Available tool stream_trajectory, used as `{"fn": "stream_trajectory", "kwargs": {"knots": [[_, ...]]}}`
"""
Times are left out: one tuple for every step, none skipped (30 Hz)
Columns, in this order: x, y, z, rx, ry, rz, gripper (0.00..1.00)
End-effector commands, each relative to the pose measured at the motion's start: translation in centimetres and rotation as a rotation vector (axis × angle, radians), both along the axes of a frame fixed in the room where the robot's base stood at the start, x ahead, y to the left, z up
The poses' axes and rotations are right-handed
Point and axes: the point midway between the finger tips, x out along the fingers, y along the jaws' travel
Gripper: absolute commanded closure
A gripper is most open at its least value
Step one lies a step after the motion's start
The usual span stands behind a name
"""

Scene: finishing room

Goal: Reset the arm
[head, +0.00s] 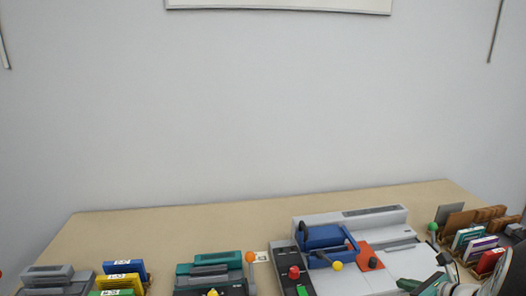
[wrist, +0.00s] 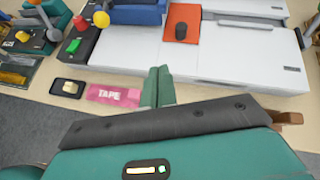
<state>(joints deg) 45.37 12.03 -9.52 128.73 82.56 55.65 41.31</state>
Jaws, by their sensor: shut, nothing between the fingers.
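My gripper (wrist: 157,88) shows in the wrist view as two green fingers pressed together, with nothing between them. They point at the front of the white machine (wrist: 240,62), just right of a pink packet marked TAPE (wrist: 114,95). I cannot tell whether the fingertips touch the machine. In the head view my gripper (head: 412,285) shows partly at the bottom right, in front of the white machine (head: 345,282); my pale arm comes in from the lower right corner.
A blue clamp unit (head: 326,241) and an orange block with a dark knob (head: 371,257) sit on the machine. Coloured booklets (head: 476,247) stand in a rack at right. A teal-topped device (head: 212,269) stands left of centre. The table's back strip (head: 190,222) is clear.

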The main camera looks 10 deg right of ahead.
Motion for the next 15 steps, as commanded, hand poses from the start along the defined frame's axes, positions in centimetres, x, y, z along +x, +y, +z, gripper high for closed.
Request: {"fn": "stream_trajectory", "kwargs": {"knots": [[0.5, 2.7, 1.2, -0.067, -0.004, 0.105, 1.0], [0.6, 4.2, 1.9, -0.114, -0.005, 0.172, 1.0], [0.6, 6.5, 2.7, -0.183, -0.006, 0.272, 1.0], [0.5, 8.2, 3.2, -0.238, -0.008, 0.35, 1.0], [0.3, 9.9, 3.8, -0.295, -0.011, 0.43, 1.0], [-0.1, 12.0, 4.5, -0.373, -0.018, 0.534, 1.0], [-0.5, 13.5, 4.9, -0.431, -0.023, 0.611, 1.0], [-1.0, 15.0, 5.3, -0.49, -0.029, 0.686, 1.0], [-1.6, 16.7, 5.8, -0.57, -0.039, 0.787, 1.0], [-2.2, 18.0, 6.2, -0.63, -0.047, 0.863, 1.0], [-2.7, 19.2, 6.5, -0.691, -0.056, 0.935, 1.0], [-3.6, 20.5, 7.0, -0.775, -0.069, 1.032, 1.0], [-4.2, 21.5, 7.3, -0.838, -0.08, 1.104, 1.0], [-4.9, 22.4, 7.6, -0.902, -0.091, 1.175, 1.0], [-5.8, 23.5, 7.9, -0.987, -0.106, 1.268, 1.0]]}}
